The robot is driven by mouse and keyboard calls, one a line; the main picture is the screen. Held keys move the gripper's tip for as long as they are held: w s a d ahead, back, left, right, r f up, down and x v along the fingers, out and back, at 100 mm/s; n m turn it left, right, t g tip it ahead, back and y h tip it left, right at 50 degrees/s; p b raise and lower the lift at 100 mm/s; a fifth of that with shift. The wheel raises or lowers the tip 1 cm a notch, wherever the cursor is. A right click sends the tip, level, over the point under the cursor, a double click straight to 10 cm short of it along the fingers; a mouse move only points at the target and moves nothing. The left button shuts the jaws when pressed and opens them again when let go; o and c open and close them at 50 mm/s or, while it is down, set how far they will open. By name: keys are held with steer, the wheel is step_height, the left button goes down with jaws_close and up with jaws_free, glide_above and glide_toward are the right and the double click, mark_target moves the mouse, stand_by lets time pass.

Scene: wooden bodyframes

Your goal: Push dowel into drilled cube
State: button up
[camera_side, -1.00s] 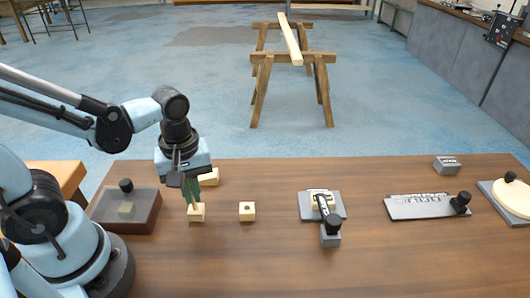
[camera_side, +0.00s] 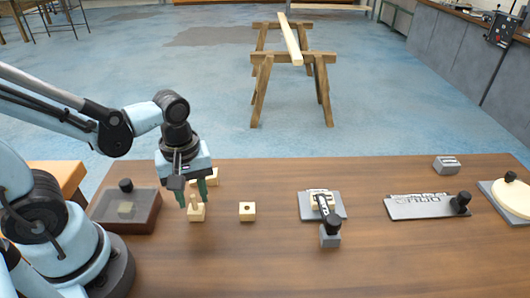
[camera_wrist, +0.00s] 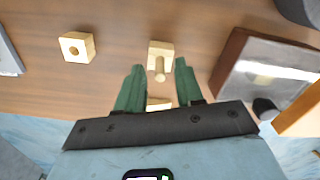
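A pale wooden cube (camera_side: 196,215) sits on the table below my gripper, with a thin dowel (camera_side: 194,201) standing upright in its top. In the wrist view the cube (camera_wrist: 161,48) and the dowel (camera_wrist: 160,72) lie ahead of the fingertips. My gripper (camera_side: 193,195) has green fingers spread apart, one on each side of the dowel's upper end. The wrist view shows the fingers (camera_wrist: 159,68) clear of the dowel, with nothing gripped. How deep the dowel sits in the cube is hidden.
A second drilled cube (camera_side: 247,212) with an empty hole stands to the right. A wooden block (camera_side: 211,177) lies behind the gripper. A lidded brown box (camera_side: 144,212) is on the left. A grey fixture with a clamp (camera_side: 330,236) stands further right. The front of the table is clear.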

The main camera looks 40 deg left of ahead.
mark_target(192, 195)
step_height(192, 195, up, 12)
stand_by(0.8)
steer(key=shift+f, duration=0.15)
stand_by(0.4)
steer(key=w+a+f+m+t, duration=0.1)
steer(key=w+m+t, duration=0.5)
steer(key=m, duration=0.6)
steer(key=shift+a+f+m+t, duration=0.3)
steer(key=shift+a+f+t, duration=0.1)
steer(key=shift+f+t, duration=0.25)
